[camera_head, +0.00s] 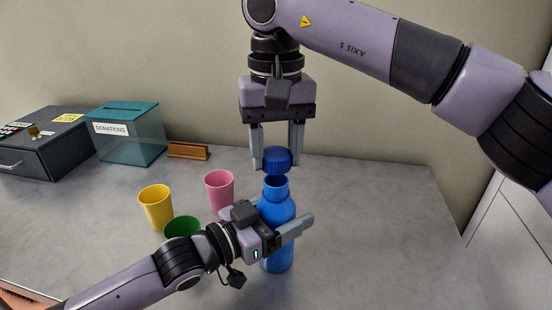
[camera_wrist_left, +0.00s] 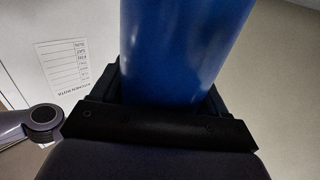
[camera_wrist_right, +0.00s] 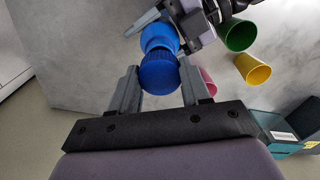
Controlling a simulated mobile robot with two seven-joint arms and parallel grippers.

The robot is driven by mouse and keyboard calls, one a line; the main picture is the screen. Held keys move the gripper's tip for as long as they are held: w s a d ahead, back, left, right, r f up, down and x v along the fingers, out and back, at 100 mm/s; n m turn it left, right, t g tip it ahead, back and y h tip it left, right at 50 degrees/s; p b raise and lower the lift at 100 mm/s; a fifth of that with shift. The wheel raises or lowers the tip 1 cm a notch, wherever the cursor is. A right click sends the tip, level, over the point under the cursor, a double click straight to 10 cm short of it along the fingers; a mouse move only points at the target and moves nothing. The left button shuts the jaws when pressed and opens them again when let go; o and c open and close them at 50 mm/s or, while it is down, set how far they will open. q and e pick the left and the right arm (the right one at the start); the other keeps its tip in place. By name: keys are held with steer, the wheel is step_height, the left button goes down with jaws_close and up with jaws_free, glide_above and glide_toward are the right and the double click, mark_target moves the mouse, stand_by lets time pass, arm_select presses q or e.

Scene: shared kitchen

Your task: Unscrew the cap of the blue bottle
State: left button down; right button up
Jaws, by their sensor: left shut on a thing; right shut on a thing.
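The blue bottle (camera_head: 277,210) stands upright on the grey counter. My left gripper (camera_head: 282,226) is shut around its body from the left side. The bottle's blue body also fills the middle of the left wrist view (camera_wrist_left: 180,50). The dark blue ribbed cap (camera_head: 277,157) is between the fingers of my right gripper (camera_head: 276,162), which points down from above and is shut on it. The cap sits just above the bottle's neck, and the rim of the mouth shows below it. In the right wrist view the cap (camera_wrist_right: 158,74) is between the fingers, with the bottle behind it.
Yellow (camera_head: 156,207), pink (camera_head: 220,190) and green (camera_head: 182,228) cups stand left of the bottle, close to my left arm. A teal donations box (camera_head: 128,140), a dark cash box (camera_head: 50,145) and a wooden holder (camera_head: 188,150) are at the back left. The counter's right side is clear.

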steer(key=shift+r, duration=0.95)
arm_select(q)
jaws_free()
